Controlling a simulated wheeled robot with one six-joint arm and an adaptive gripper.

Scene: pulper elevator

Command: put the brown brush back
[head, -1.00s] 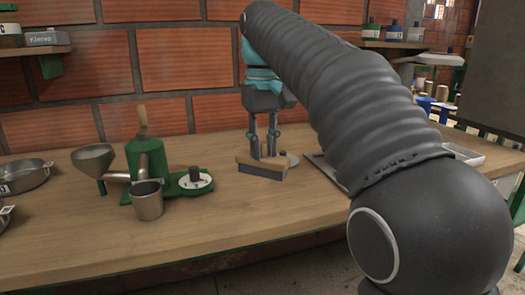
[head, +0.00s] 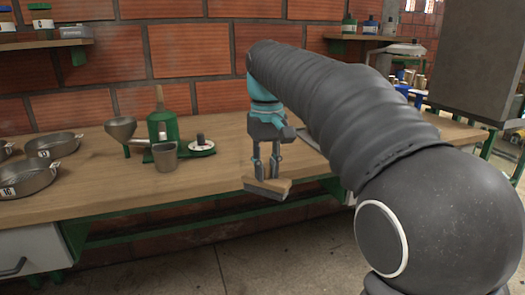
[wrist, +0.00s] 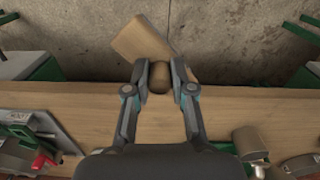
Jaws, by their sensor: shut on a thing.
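The brown brush (head: 267,187) has a light wooden block with a grey lower side. It hangs level below my gripper (head: 266,171), at the bench's front edge in the head view. In the wrist view my gripper (wrist: 159,74) is shut on a round wooden grip of the brush (wrist: 140,40), with one finger on each side. The block sticks out past the bench edge there, over the concrete floor. My fingers hide part of the brush.
The wooden bench (head: 90,190) holds a green machine (head: 163,128), a metal funnel (head: 120,129), a metal cup (head: 165,156) and several round sieves (head: 30,180) at left. A wall shelf (head: 370,38) holds bottles. The bench's front middle is clear.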

